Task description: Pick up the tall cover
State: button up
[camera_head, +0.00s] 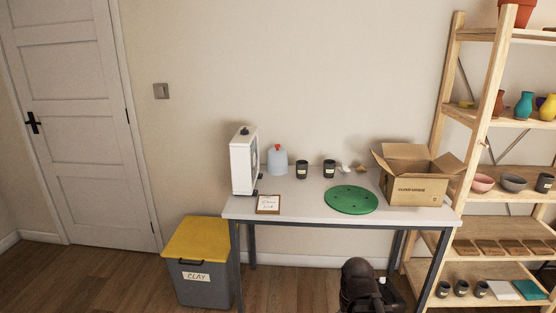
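A pale blue, bell-shaped piece with a red top (277,160) stands upright at the back of the white table, right of a white upright appliance. It looks like the tall cover. Its front shows fully, and nothing touches it from above. A dark part of my arm shows at the bottom edge, in front of the table and well below and right of the cover. I cannot make out gripper fingers in this view.
The white table (300,210) also holds the appliance (243,162), two dark cups (315,168), a green disc (350,200), a small sign (268,204) and an open cardboard box (415,190). A clay bin (203,285) stands left; a wooden shelf (480,100) stands right.

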aim_at(277, 164)
jog(key=u, duration=0.05)
jog(key=i, duration=1)
jog(key=z, duration=0.05)
